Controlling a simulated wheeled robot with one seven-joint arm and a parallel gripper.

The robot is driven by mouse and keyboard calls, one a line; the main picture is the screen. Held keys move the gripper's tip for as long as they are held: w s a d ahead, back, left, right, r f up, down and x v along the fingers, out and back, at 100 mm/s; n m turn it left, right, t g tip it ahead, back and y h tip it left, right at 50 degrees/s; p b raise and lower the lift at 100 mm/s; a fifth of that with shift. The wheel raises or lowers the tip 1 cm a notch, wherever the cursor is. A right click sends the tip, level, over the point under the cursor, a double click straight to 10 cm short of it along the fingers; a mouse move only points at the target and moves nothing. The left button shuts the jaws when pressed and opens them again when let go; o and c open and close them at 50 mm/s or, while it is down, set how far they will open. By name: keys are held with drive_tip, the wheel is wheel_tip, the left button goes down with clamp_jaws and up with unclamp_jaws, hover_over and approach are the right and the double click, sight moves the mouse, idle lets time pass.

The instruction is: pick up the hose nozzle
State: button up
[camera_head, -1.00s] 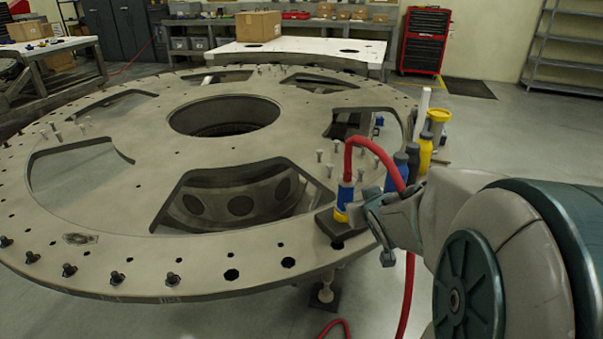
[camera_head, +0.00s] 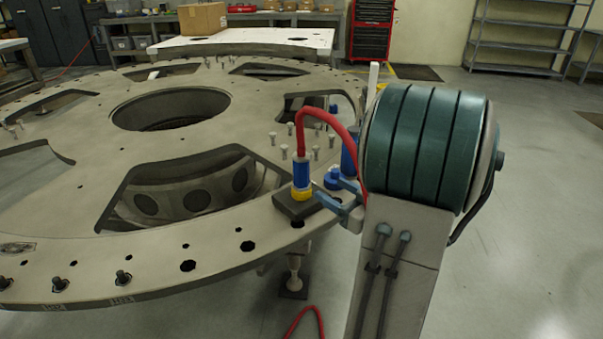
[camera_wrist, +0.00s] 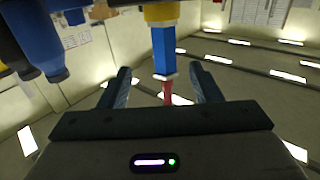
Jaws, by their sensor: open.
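The hose nozzle (camera_head: 302,175) is blue with a yellow collar at its lower end. It stands upright on a dark block (camera_head: 297,208) at the near right rim of the turret plate (camera_head: 215,218). A red hose (camera_head: 325,120) arches from its top to the right, behind my arm. In the wrist view the picture is inverted: the nozzle (camera_wrist: 164,45) shows centred between the open fingers (camera_wrist: 160,75), apparently ahead of the tips. Neither finger visibly touches it.
Blue bottles or tools (camera_wrist: 38,45) stand close beside the nozzle. Several upright bolts (camera_head: 285,150) are on the plate behind it. The plate has large cutouts. A red tool chest (camera_head: 372,30) is at the back; the floor at right is clear.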

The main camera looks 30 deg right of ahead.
sight(298, 170)
drive_tip(key=x, duration=0.7)
drive_tip(key=shift+w+a, duration=0.1)
drive_tip(key=shift+a, duration=0.05)
drive_tip(key=x, duration=0.3)
drive_tip(key=p+x, duration=0.1)
drive_tip(key=shift+w+a+r, duration=0.25)
drive_tip(key=shift+a+r, duration=0.05)
drive_tip(key=shift+a, duration=0.1)
drive_tip(key=shift+w, duration=0.45)
drive_tip(key=c, duration=1.2)
